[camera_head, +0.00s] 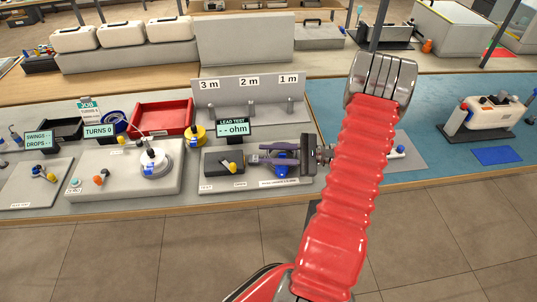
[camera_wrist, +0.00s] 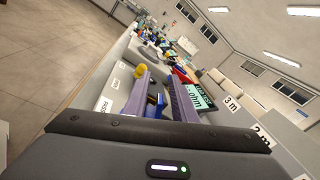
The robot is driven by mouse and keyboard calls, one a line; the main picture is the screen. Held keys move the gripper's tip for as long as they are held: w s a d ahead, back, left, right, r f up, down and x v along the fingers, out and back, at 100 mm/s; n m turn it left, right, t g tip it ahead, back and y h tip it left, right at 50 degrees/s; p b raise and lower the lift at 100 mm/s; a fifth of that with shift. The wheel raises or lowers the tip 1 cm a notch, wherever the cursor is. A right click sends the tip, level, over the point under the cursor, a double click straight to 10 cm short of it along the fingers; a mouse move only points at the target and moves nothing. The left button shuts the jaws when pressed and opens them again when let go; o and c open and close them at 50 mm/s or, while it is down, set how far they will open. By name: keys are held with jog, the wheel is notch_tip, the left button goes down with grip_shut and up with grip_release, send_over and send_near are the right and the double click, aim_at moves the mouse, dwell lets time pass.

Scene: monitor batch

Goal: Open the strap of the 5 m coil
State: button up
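My gripper (camera_head: 252,153) reaches left over the lead test panel (camera_head: 208,185), its two purple-grey fingers apart. In the wrist view my gripper (camera_wrist: 158,76) also shows a gap between the fingers. A blue part (camera_head: 283,172) shows under the fingers, partly hidden; I cannot tell what it is. No 5 m label is readable. A dark blue coil (camera_head: 114,119) lies at the back left, a yellow coil (camera_head: 196,134) stands left of the lead test display, and a white coil (camera_head: 155,163) with a blue piece sits on the turns unit. No strap is clear.
A rack (camera_head: 235,86) behind has pegs marked 3 m, 2 m and 1 m. The lead test display (camera_head: 233,129) reads "-- ohm". A red tray (camera_head: 161,117) and a black tray (camera_head: 62,130) stand at the back left. The blue mat (camera_head: 345,118) to the right has free room.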

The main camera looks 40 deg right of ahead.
grip_shut()
jog(key=shift+a, duration=0.1)
dwell(0.4)
